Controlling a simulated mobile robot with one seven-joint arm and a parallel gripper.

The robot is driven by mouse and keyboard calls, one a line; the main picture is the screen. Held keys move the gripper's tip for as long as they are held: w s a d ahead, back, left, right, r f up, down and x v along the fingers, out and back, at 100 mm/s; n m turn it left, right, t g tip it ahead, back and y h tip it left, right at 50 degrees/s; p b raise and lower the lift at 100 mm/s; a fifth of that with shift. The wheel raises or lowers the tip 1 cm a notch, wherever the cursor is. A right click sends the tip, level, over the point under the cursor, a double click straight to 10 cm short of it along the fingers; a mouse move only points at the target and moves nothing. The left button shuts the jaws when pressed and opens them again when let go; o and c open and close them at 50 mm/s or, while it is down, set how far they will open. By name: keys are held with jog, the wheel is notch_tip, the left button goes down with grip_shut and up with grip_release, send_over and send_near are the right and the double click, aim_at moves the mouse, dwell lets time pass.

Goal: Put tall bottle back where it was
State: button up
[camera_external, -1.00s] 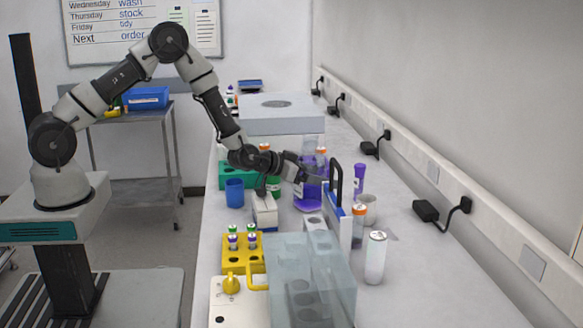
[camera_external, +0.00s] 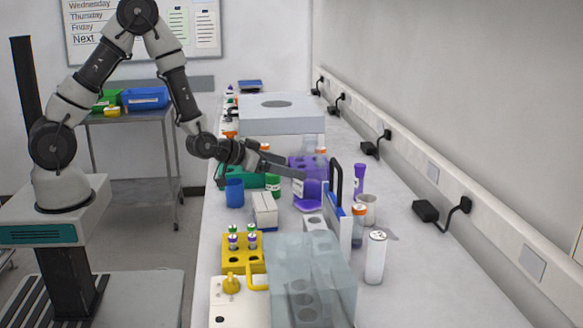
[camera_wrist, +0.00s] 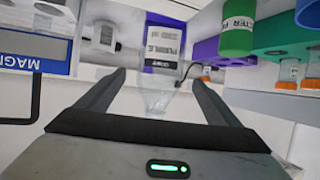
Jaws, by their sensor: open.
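The tall bottle, clear with a purple-and-white label, stands on the bench in the external view (camera_external: 307,195); its label reads upside down in the wrist view (camera_wrist: 163,50). My gripper (camera_wrist: 160,78) is open, its two fingers spread to either side of the bottle's clear neck in that picture, with a gap on each side. In the external view my gripper (camera_external: 299,176) reaches in from the left, its fingers crossing in front of the bottle's upper part. The bottle's top is partly hidden there.
A purple rack (camera_external: 300,163) is behind the bottle and a green rack (camera_external: 243,178) to its left. A blue-and-white upright piece with a black handle (camera_external: 336,190) stands close right. A blue cup (camera_external: 234,192), a white box (camera_external: 265,211) and a yellow rack (camera_external: 238,262) are nearer.

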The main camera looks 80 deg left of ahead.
jog(key=s+d+r+m+g+h, duration=0.1)
jog(key=s+d+r+h, duration=0.1)
jog(key=s+d+r, duration=0.3)
jog(key=s+d+r+m+g+h, duration=0.15)
jog(key=d+r, duration=0.25)
jog(key=r, duration=0.4)
jog(key=s+d+r+g, duration=0.1)
jog(key=s+r, duration=0.1)
jog(key=s, duration=0.6)
jog(key=s+d+r+m+g, duration=0.1)
jog(key=s+d+r+g, duration=0.1)
jog(key=s, duration=0.7)
jog(key=s+d+r+g, duration=0.1)
jog(key=s+r, duration=0.1)
jog(key=s, duration=0.7)
jog(key=shift+d+h, duration=0.4)
jog(key=shift+h, duration=0.05)
jog(key=shift+g, duration=0.25)
